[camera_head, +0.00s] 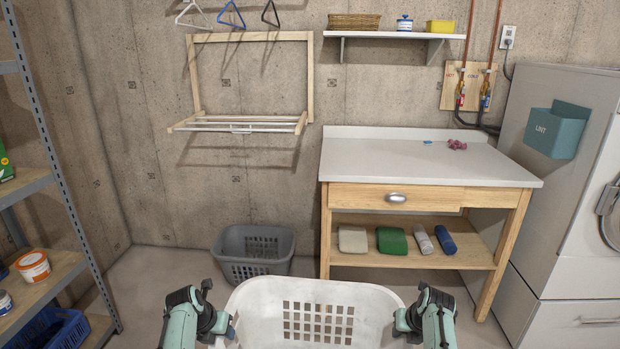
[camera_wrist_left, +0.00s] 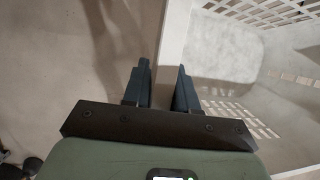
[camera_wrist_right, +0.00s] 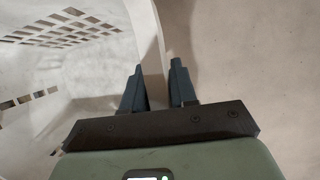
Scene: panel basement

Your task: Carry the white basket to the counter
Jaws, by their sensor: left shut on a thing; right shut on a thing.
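The white basket (camera_head: 262,300) is at the bottom centre of the head view, held between my two arms. Its far wall has a grid of slots, and its near part is cut off by the frame. My left gripper (camera_head: 228,328) is shut on the basket's left rim; the left wrist view shows the rim (camera_wrist_left: 178,45) between its fingers (camera_wrist_left: 161,88). My right gripper (camera_head: 404,322) is shut on the right rim, which passes between its fingers (camera_wrist_right: 157,88) in the right wrist view. The counter (camera_head: 420,165) has a pale top on a wooden frame and stands ahead to the right.
A grey basket (camera_head: 253,268) stands on the floor left of the counter. A metal rack (camera_head: 60,180) is at left, a white machine (camera_head: 580,235) at right.

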